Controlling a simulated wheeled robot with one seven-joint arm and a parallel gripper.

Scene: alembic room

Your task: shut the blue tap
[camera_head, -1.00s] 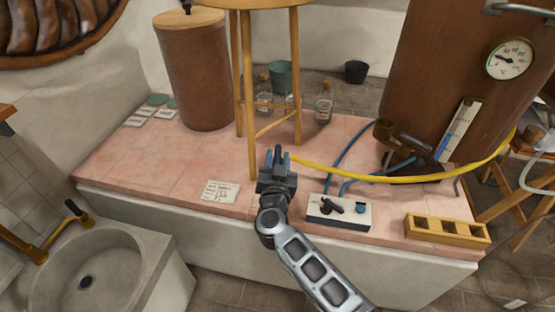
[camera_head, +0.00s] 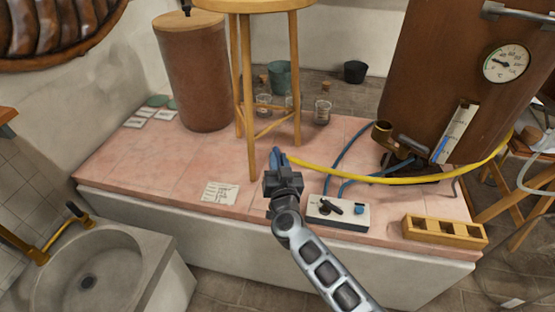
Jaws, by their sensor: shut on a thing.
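A narrow blue piece (camera_head: 276,156), which looks like the blue tap's handle, stands at the jaws of my gripper (camera_head: 279,167), beside the near end of a yellow hose. My gripper is shut on it, low over the pink tiled bench. The blue piece leans a little to the left in the picture. The tap's body and the exact contact are mostly hidden behind my gripper, so I cannot tell how far the tap is turned.
A stool leg (camera_head: 249,130) stands close left of my gripper. To the right are the yellow hose (camera_head: 390,180), a white box (camera_head: 326,216) with a black lever and blue knob, and a wooden rack (camera_head: 445,232). A paper card (camera_head: 220,191) lies at left.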

